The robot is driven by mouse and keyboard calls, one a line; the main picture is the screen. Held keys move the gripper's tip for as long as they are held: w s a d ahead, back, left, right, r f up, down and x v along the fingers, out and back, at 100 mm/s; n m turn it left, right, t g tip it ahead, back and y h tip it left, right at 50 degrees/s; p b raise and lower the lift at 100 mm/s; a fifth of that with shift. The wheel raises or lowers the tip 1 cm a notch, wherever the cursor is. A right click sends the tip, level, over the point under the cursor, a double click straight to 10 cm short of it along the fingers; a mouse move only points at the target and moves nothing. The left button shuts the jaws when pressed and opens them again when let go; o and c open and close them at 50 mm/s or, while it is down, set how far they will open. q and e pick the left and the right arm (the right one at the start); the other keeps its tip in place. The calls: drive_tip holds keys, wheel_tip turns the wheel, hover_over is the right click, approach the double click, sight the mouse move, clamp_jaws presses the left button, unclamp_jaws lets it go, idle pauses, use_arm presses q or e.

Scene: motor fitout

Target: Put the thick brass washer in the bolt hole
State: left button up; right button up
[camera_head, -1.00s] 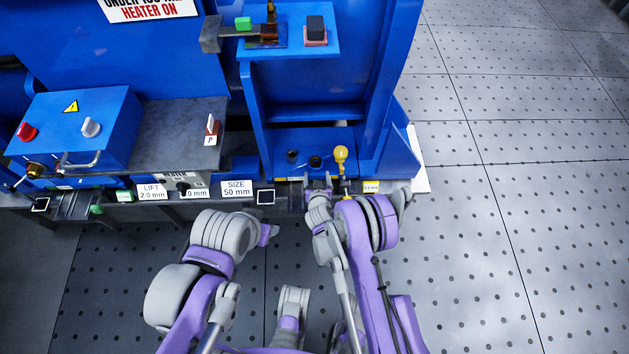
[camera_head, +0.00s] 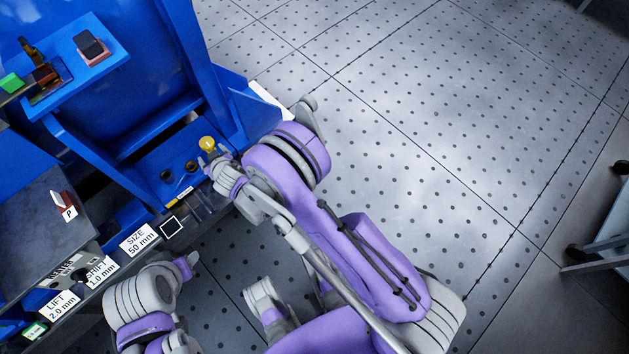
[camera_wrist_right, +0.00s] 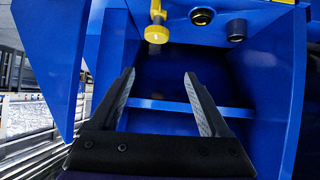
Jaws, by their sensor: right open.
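I cannot make out a thick brass washer or a bolt hole with certainty in either view. My right gripper (camera_head: 213,163) is beside the yellow knob (camera_head: 207,143) at the blue machine's lower front. In the right wrist view the right gripper (camera_wrist_right: 160,76) is open with nothing between its fingers, and the yellow knob (camera_wrist_right: 157,34) shows beyond the fingertips. My left gripper (camera_head: 187,264) is low, in front of the machine, and its jaws are too small to read.
Two dark round fittings (camera_wrist_right: 202,16) sit by the yellow knob. A blue shelf (camera_head: 75,65) carries a black-and-pink block (camera_head: 89,46). A SIZE 50 mm label (camera_head: 138,239) marks the front rail. Open perforated floor (camera_head: 450,150) lies right; a cart (camera_head: 603,246) stands at the right edge.

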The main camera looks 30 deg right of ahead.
drive_tip(key=s+d+r+m+g+h, duration=0.1)
drive_tip(key=s+d+r+g, duration=0.1)
drive_tip(key=s+d+r, duration=0.45)
drive_tip(key=s+d+r+m+g+h, duration=0.1)
drive_tip(key=s+d+r, duration=0.3)
drive_tip(key=d+r, duration=0.6)
drive_tip(key=s+d+r+g, duration=0.1)
drive_tip(key=s+d, duration=0.2)
drive_tip(key=s, duration=0.8)
drive_tip(key=s+d+r+g, duration=0.2)
drive_tip(key=s+d, duration=0.1)
drive_tip(key=s, duration=0.9)
drive_tip(key=shift+s+d+r, duration=0.25)
drive_tip(key=shift+s+d, duration=0.05)
drive_tip(key=shift+d, duration=0.05)
